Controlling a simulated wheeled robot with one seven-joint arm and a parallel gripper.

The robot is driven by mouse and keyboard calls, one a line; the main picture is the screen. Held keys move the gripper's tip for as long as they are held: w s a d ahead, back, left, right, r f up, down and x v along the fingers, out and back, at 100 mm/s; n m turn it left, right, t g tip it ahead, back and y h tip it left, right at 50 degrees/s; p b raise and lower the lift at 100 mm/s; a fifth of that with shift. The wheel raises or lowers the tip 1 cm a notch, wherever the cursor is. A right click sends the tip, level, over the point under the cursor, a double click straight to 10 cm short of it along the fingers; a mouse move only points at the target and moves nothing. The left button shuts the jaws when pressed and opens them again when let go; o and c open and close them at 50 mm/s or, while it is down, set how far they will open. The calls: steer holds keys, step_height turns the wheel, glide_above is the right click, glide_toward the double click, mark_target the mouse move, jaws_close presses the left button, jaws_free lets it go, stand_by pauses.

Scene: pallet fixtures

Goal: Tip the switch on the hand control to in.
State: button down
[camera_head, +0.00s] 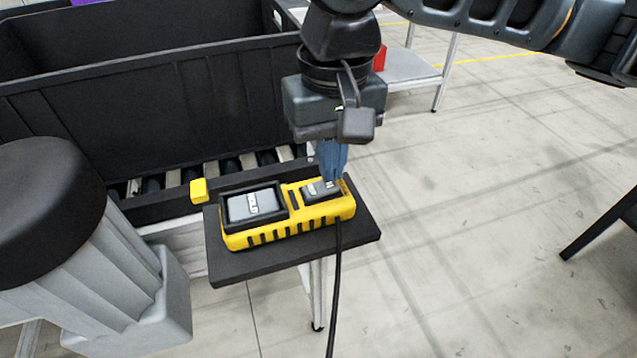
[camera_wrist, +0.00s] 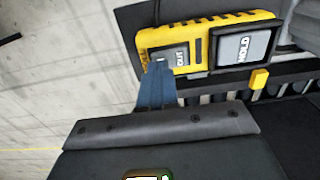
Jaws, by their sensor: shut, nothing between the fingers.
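The yellow hand control (camera_head: 290,228) lies on a small black shelf (camera_head: 232,270). Its large grey plate marked HOLD (camera_head: 254,206) is on the left, and the smaller dark switch (camera_head: 318,192) is on the right. In the wrist view the hand control (camera_wrist: 212,26) shows upside down to the head view, with "OUT" readable on the switch (camera_wrist: 180,55). My gripper (camera_head: 333,180) points down with its blue fingers together and empty, at the switch's right end. In the wrist view the fingertips (camera_wrist: 158,68) overlap the switch's edge; I cannot tell whether they touch it.
A large black bin (camera_head: 150,110) stands on a roller conveyor behind the shelf. A yellow block (camera_head: 198,191) sits on the conveyor edge, left of the control. A black cable (camera_head: 336,290) hangs over the shelf's front. Open floor (camera_head: 480,200) lies to the right.

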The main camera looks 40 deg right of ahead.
steer(key=shift+f+b, duration=0.4)
steer(key=shift+f, duration=0.35)
stand_by(0.3)
step_height(320, 180, up, 7)
steer(key=p, duration=0.7)
steer(key=shift+r, duration=0.1)
steer(key=shift+a, duration=0.1)
stand_by(0.6)
